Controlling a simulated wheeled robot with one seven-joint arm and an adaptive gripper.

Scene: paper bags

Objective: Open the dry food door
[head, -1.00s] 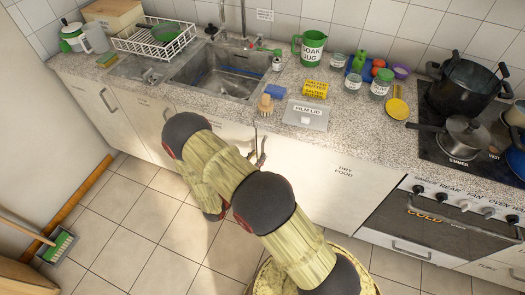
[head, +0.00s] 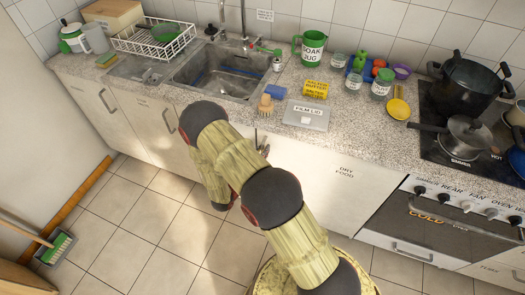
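The dry food door (head: 318,182) is a pale cabinet front under the counter, marked "DRY FOOD". It looks closed, flush with the cabinets around it.
Left of the door are more cabinet fronts (head: 150,125) with bar handles. The oven (head: 440,225) stands to the right. The counter (head: 230,115) above carries a film lid (head: 306,115), jars and a sink (head: 215,75). A dustpan (head: 58,248) lies at far left; tiled floor between is clear.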

